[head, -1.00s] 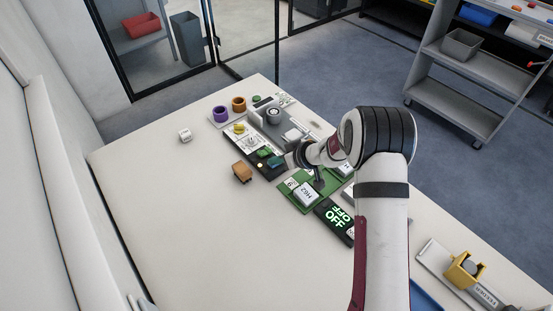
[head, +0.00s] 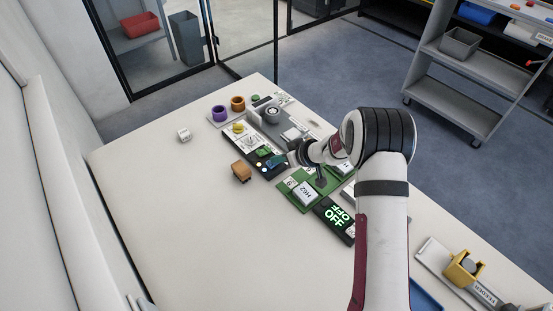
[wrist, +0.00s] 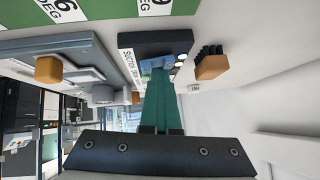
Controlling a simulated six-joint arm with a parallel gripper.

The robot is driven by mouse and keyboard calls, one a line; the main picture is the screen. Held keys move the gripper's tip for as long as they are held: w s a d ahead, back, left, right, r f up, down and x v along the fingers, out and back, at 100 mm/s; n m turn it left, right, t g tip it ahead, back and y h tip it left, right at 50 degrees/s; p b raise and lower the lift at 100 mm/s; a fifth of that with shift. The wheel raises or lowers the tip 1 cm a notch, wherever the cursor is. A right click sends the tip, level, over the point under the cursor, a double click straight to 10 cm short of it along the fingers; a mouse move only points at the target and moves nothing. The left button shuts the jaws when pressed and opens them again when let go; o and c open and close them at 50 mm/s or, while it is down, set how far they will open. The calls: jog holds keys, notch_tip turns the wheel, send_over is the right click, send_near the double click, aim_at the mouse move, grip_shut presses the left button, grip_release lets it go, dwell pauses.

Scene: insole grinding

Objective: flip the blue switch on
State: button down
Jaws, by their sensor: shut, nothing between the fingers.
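The blue switch (wrist: 163,64) sits on a black control box (wrist: 150,42) with a white label strip in the wrist view. In the head view the box (head: 256,150) is at the middle of the bench, with the blue switch (head: 269,164) at its near end. My gripper (wrist: 158,84) is shut and empty, its teal fingers pointing at the box. The fingertips appear right at the switch and partly cover it; I cannot tell whether they touch. In the head view my gripper (head: 279,160) comes in from the right. The switch's exact tilt is unclear.
A small brown block (head: 241,172) lies left of the box. The bench's left side is mostly clear.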

jog(key=shift+r, duration=0.5)
jog(key=r, duration=0.3)
jog(key=shift+s+a+r, duration=0.15)
jog(key=shift+a+r, duration=0.05)
jog(key=s+a+v, duration=0.1)
jog(key=s+v, duration=0.1)
jog(key=v, duration=0.7)
jog(key=shift+r, duration=0.2)
jog(key=s+r+m+g+h, duration=0.1)
jog(key=s+r+m+g, duration=0.2)
jog(key=s, duration=0.7)
jog(key=s+r+m+g+h, duration=0.1)
jog(key=s+r+m, duration=0.2)
jog(key=s+r, duration=0.5)
jog(key=s+d+f+m+h, duration=0.1)
jog(key=s+d+m+h, duration=0.1)
jog(key=s, duration=0.6)
jog(key=s+d+f+m+g+h, duration=0.1)
jog(key=s+d+f+m, duration=0.1)
jog(key=s+d+m, duration=0.3)
jog(key=s, duration=0.3)
jog(key=shift+f+m+h, duration=0.3)
jog(key=shift+m+h, duration=0.1)
